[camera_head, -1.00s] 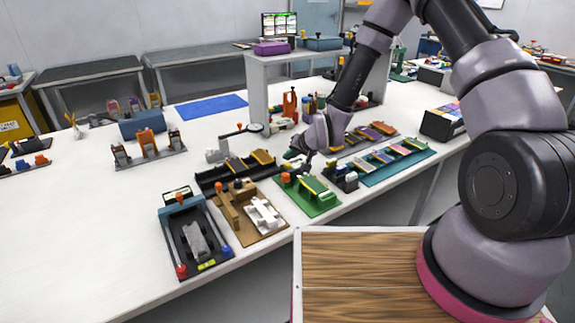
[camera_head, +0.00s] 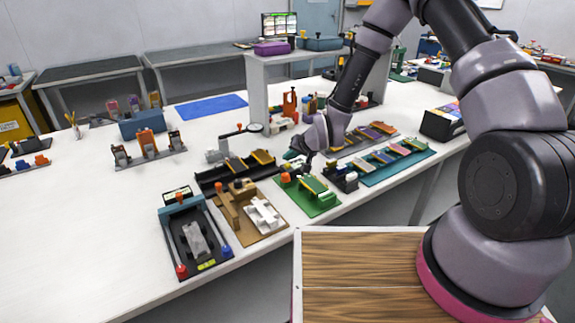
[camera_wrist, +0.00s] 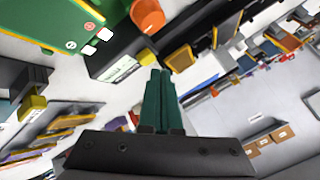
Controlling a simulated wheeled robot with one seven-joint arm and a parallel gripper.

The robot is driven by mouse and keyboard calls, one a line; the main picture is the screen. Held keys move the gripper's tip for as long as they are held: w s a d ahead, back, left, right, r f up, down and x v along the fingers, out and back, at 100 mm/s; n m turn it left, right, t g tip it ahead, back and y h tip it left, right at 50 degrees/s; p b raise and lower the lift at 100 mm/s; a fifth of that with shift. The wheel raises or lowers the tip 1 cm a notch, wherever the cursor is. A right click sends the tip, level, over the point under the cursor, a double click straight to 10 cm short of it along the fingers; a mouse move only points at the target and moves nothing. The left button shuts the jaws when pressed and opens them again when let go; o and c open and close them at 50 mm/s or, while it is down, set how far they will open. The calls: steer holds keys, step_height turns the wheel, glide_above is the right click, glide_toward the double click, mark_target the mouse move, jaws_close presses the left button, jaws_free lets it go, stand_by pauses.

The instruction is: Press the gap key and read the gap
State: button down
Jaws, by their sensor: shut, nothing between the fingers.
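My gripper (camera_head: 292,157) is shut and empty, its two green fingers together in the wrist view (camera_wrist: 160,75). In the head view it is over the far end of a green board (camera_head: 318,204) with an orange knob (camera_head: 285,178). The wrist view shows a green board (camera_wrist: 45,25) with small white pads (camera_wrist: 96,42) and a round red mark. Beside it are a black block with a white display panel (camera_wrist: 120,70) and an orange knob (camera_wrist: 148,15). The panel's writing is too small to read. I cannot tell which part is the gap key.
A teal-framed device (camera_head: 171,216) and a tan fixture (camera_head: 238,222) stand left of the green board. A blue tray (camera_head: 405,172) of coloured cells lies to its right. A raised shelf (camera_head: 256,85) stands behind.

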steer(key=shift+f, duration=0.3)
steer(key=shift+f, duration=0.5)
stand_by(0.9)
steer(key=shift+r, duration=0.9)
steer(key=shift+r, duration=2.5)
